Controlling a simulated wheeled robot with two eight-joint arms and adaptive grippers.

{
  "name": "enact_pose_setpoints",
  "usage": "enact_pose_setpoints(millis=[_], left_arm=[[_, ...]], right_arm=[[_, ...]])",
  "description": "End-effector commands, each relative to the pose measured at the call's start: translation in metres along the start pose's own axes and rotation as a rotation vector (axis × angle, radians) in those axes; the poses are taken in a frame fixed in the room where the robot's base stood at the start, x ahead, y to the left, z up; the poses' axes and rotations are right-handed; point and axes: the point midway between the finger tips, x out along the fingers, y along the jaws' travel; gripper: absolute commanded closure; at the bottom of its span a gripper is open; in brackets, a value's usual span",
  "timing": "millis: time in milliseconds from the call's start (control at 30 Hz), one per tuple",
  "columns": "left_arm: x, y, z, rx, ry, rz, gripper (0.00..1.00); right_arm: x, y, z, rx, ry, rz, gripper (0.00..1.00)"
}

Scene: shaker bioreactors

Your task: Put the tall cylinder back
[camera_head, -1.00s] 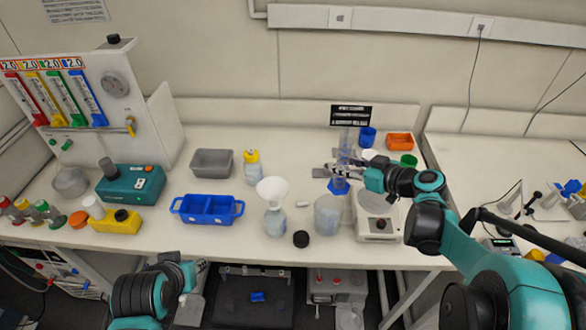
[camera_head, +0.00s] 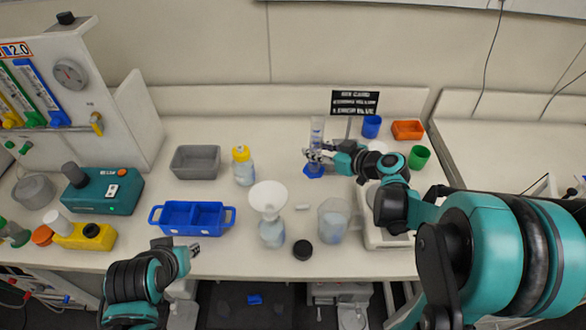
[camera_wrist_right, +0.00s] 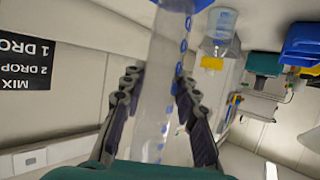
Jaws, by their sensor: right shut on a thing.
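The tall cylinder (camera_head: 317,131) is clear with a blue base and stands at the back of the bench, left of the black sign. It looks upright; whether its base touches the bench is hard to tell. My right gripper (camera_head: 312,156) is shut around its lower part. In the right wrist view the clear tube with blue marks (camera_wrist_right: 165,85) runs between the two fingers (camera_wrist_right: 160,100). My left gripper (camera_head: 192,250) is at the front edge of the bench, away from the cylinder, and its fingertips are too small to judge.
A funnel on a bottle (camera_head: 269,197), a beaker (camera_head: 333,220) and a black cap (camera_head: 302,250) are in front. A yellow-capped bottle (camera_head: 243,168), grey tub (camera_head: 195,161) and blue tray (camera_head: 192,218) are left. Blue (camera_head: 371,126), orange (camera_head: 408,130) and green (camera_head: 419,156) containers are right.

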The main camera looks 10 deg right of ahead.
Motion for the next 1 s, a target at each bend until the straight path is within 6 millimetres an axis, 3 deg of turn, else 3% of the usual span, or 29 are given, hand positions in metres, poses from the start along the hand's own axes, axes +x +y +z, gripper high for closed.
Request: enact_pose_setpoints(millis=[100, 300, 467, 733, 1000], left_arm=[[0.011, 0.0, 0.008, 0.0, 0.0, 0.0, 0.71], [0.019, 0.0, 0.013, 0.0, 0.0, 0.0, 0.71], [0.021, 0.0, 0.015, 0.0, 0.0, 0.0, 0.71], [0.035, 0.0, 0.025, 0.0, 0.0, 0.0, 0.71], [0.034, 0.0, 0.025, 0.0, 0.0, 0.0, 0.71]], right_arm=[[0.035, -0.013, 0.009, -0.002, 0.001, -0.005, 1.0], [0.07, -0.024, 0.014, -0.001, 0.0, -0.003, 1.0], [0.078, -0.026, 0.017, 0.001, 0.0, 0.0, 1.0], [0.092, -0.025, 0.051, 0.001, 0.0, 0.0, 1.0], [0.091, -0.026, 0.051, 0.001, 0.0, 0.0, 1.0]])
